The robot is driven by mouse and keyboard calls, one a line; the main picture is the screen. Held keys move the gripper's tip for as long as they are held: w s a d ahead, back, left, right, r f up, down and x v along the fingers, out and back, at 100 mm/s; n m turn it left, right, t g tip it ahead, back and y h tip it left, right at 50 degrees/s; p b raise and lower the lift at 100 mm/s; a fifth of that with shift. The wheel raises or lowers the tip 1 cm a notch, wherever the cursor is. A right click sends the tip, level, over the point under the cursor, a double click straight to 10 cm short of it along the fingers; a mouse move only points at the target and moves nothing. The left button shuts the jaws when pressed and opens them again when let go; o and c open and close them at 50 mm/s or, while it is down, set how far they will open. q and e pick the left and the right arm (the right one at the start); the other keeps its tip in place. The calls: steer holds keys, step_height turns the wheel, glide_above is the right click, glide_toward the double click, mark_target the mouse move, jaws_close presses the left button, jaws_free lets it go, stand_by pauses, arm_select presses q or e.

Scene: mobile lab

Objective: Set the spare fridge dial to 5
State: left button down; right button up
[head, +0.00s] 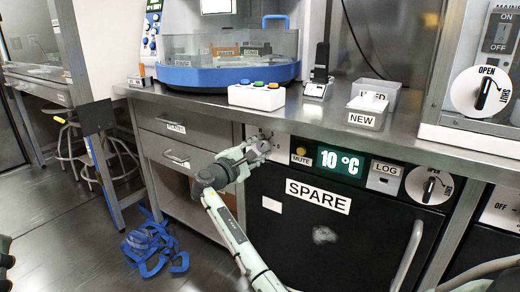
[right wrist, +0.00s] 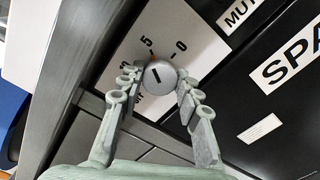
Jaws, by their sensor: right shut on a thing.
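The spare fridge (head: 330,245) is a black-fronted unit under the counter, labelled SPARE, with a green-lit display (head: 340,162) reading 10 °C. Its dial (right wrist: 160,75) is a round silver knob with a dark line, on a white plate (right wrist: 190,45) marked 5 and 0. A small red mark shows at the knob's upper edge, near the 5; the exact setting is hard to read. My right gripper (head: 258,150) is at the panel's left end, hiding the dial in the head view. In the right wrist view its fingers (right wrist: 158,88) are shut on the dial from both sides. My left gripper is out of view.
The counter edge (head: 300,122) runs just above my right gripper. A yellow MUTE button (head: 301,152) is close on its right. A LOG box (head: 384,176) and an OPEN/SHUT knob (head: 430,187) are farther right. Blue straps (head: 150,245) lie on the floor.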

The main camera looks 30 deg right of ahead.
steer(key=o, duration=1.1)
steer(key=shift+o, duration=0.2)
steer(key=shift+a, duration=0.1)
steer(key=v, duration=1.2)
steer(key=shift+f, duration=0.1)
